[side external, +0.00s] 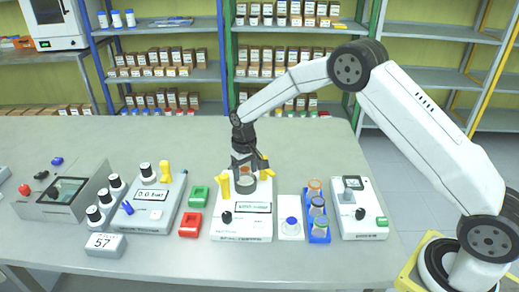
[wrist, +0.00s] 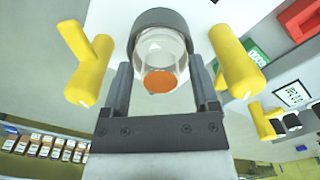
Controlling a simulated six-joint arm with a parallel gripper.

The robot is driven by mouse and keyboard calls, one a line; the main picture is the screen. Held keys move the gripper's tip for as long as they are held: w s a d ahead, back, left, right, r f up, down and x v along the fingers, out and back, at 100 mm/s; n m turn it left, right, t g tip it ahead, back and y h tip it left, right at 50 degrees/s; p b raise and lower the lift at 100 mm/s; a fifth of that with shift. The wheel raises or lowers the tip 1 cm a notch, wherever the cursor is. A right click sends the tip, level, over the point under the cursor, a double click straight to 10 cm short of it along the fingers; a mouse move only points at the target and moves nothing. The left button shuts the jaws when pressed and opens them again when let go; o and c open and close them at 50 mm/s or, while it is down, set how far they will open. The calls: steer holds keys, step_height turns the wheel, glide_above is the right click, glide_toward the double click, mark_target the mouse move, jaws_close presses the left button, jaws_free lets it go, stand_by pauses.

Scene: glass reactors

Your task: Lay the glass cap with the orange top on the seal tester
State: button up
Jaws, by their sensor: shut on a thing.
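The glass cap with the orange top (wrist: 161,81) is between the two fingers of my gripper (wrist: 160,72) in the wrist view, its orange face toward the camera. My gripper is shut on it. Its clear glass part reaches into or just over a dark grey ring (wrist: 160,18); I cannot tell how deep. Labels are too small to read, so I cannot say surely which device is the seal tester; one at left shows a pressure display (side external: 149,195).
Yellow clamps (wrist: 88,63) (wrist: 237,62) stand close on both sides of my gripper. A blue rack (side external: 318,236) of capped glass pieces and a white plate (side external: 290,234) are to the right. Green (side external: 198,196) and red (side external: 190,225) trays are to the left.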

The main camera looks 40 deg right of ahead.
steer(key=shift+f, duration=0.45)
stand_by(0.4)
steer(key=o, duration=1)
steer(key=shift+r, duration=0.15)
steer(key=shift+r, duration=3.35)
steer(key=shift+s+r, duration=0.1)
